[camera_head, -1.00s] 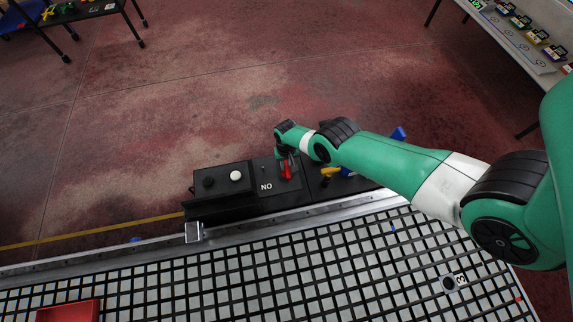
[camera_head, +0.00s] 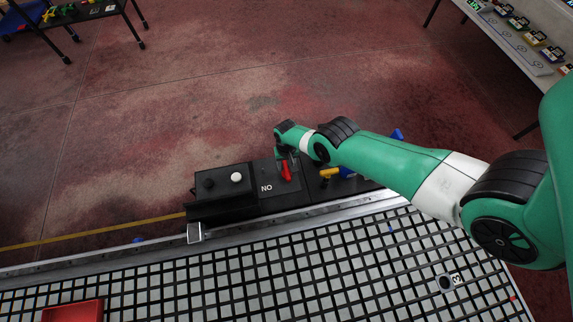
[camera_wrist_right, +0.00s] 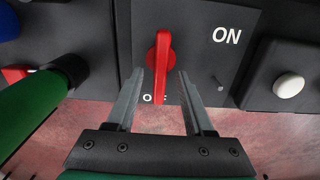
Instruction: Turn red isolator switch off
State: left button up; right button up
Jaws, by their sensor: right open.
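The red isolator switch (camera_head: 286,173) sits on a black panel beyond the table's far edge. In the right wrist view, its red handle (camera_wrist_right: 163,62) points down the picture. Its lower end partly covers white lettering that starts with "O". The "ON" label (camera_wrist_right: 227,35) is to its right, clear of the handle. My right gripper (camera_wrist_right: 160,78) is open, with one finger on each side of the handle. A gap shows on both sides. In the head view, the right gripper (camera_head: 284,154) is small and partly hidden at the switch. My left gripper is not in view.
A white button (camera_head: 236,177) and a black knob (camera_head: 208,183) are left of the switch. A yellow and blue part (camera_head: 330,173) is just right of it, close to my arm. A metal rail and the grid table (camera_head: 270,275) lie in front. A red tray (camera_head: 72,312) is at lower left.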

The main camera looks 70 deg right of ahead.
aim_at(286, 168)
notch_tip(286, 168, up, 10)
jog(key=p, duration=0.8)
jog(key=shift+f, duration=0.1)
